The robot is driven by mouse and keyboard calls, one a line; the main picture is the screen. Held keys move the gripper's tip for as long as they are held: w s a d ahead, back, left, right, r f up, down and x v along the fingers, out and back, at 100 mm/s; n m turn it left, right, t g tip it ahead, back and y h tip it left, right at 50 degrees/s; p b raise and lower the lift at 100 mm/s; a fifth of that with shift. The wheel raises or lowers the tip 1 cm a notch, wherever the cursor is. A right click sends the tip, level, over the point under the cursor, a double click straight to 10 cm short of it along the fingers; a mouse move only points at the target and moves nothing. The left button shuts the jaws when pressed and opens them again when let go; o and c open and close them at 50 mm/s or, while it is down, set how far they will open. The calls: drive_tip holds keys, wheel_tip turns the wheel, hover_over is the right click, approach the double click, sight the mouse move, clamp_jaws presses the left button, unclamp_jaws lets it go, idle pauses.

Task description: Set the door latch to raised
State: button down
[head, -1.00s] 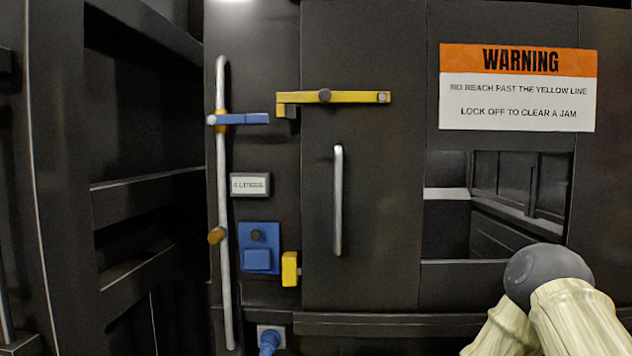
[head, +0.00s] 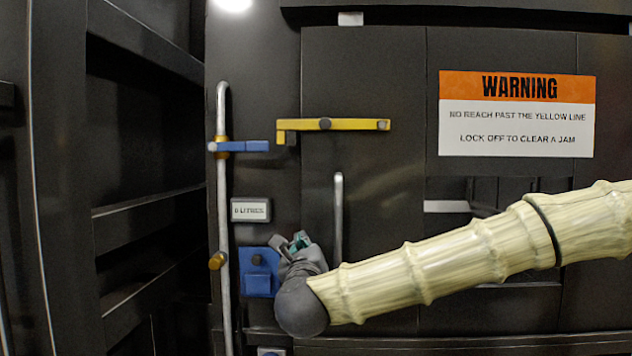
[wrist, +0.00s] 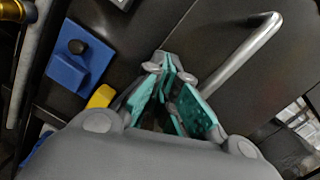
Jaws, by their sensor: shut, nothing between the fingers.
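The door latch, a yellow bar (head: 355,124), lies level across the upper left of the dark door (head: 380,75). A dark round pivot (head: 325,124) sits on the bar, and its hooked left end reaches past the door's left edge onto the frame. My gripper (head: 300,240) is below the latch, beside the blue box and left of the door handle. In the wrist view my gripper's teal-padded fingers (wrist: 168,65) come together with nothing between them. The latch is not visible in the wrist view.
The vertical metal handle (head: 338,205) also shows in the wrist view (wrist: 235,70). A blue box (head: 258,284) with a dark knob, a grey rod (head: 223,185) and a blue lever (head: 245,146) are at left. A yellow block (wrist: 102,96) sits near my fingers. A warning sign (head: 515,130) is at right.

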sight(318, 141)
wheel_tip(318, 141, up, 15)
drive_tip(key=s+d+m+t+h, duration=0.1)
drive_tip(key=s+d+m+h, duration=0.1)
drive_tip(key=m, duration=0.3)
drive_tip(key=shift+s+m+t+p, duration=0.25)
drive_tip(key=shift+m+t+p, duration=0.05)
drive_tip(key=shift+t+p, duration=0.1)
drive_tip(key=shift+w+d+r, duration=0.1)
drive_tip(key=p+x, duration=0.2)
drive_tip(key=x, duration=0.1)
drive_tip(key=p+x, duration=0.2)
drive_tip(key=x, duration=0.1)
drive_tip(key=r+p+x, duration=0.1)
drive_tip(key=p+x, duration=0.1)
drive_tip(key=x, duration=0.2)
drive_tip(key=shift+r, duration=0.45)
drive_tip(key=shift+r+p, duration=0.95)
drive_tip(key=shift+d+r+b, duration=0.1)
drive_tip(key=shift+b, duration=0.45)
